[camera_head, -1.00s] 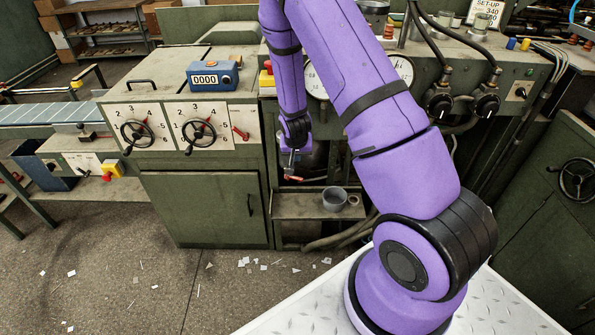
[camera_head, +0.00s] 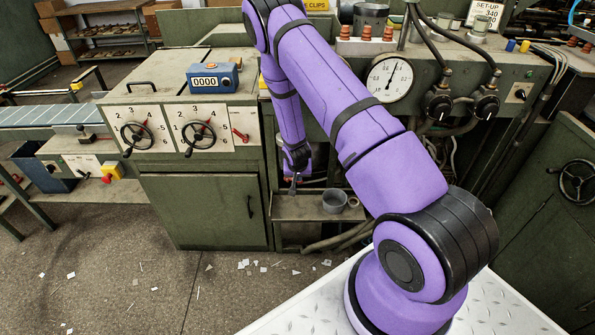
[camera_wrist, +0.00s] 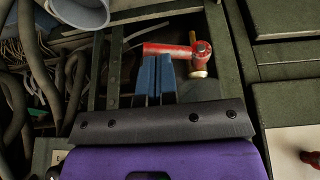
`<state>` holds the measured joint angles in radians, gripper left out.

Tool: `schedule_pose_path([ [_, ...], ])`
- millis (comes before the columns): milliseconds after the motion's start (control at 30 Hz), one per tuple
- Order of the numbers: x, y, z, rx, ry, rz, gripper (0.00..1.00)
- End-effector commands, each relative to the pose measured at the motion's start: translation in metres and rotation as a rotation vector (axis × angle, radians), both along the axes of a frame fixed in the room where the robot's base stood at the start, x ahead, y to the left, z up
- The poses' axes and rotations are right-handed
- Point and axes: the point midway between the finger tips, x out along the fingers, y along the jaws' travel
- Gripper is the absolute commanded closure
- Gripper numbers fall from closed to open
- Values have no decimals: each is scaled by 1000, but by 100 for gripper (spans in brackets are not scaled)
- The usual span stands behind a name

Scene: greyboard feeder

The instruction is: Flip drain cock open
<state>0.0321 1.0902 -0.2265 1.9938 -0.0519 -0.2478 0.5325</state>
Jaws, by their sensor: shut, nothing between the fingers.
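The drain cock shows in the wrist view as a red lever (camera_wrist: 168,49) running left from a red pivot, with a brass-coloured body (camera_wrist: 198,69) below the pivot. My gripper (camera_wrist: 157,60) is shut and empty. Its two blue fingertips lie side by side just below the lever in the wrist view, very close to it; I cannot tell whether they touch. In the head view my gripper (camera_head: 293,190) points down in the recess right of the green cabinet, above the low shelf. The cock is mostly hidden by my arm there.
A grey cup (camera_head: 334,199) stands on the low shelf (camera_head: 290,210) right of my gripper; it also shows in the wrist view (camera_wrist: 82,10). Hoses (camera_wrist: 70,90) hang nearby. The green cabinet (camera_head: 215,210) borders the recess on the left.

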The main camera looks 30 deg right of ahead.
Motion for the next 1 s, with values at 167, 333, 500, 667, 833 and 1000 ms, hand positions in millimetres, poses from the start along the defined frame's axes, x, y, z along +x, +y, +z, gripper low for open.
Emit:
schedule_pose_path([
  [167, 1, -1, -6, -1, -1, 0, 100],
  [333, 1, -1, -6, -1, -1, 0, 100],
  [500, 1, -1, -6, 1, -1, 0, 100],
  [667, 0, -2, -7, 12, -8, -1, 100],
  [833, 0, -2, -8, 37, -25, -1, 100],
  [1000, 0, -2, -9, 51, -34, 0, 100],
])
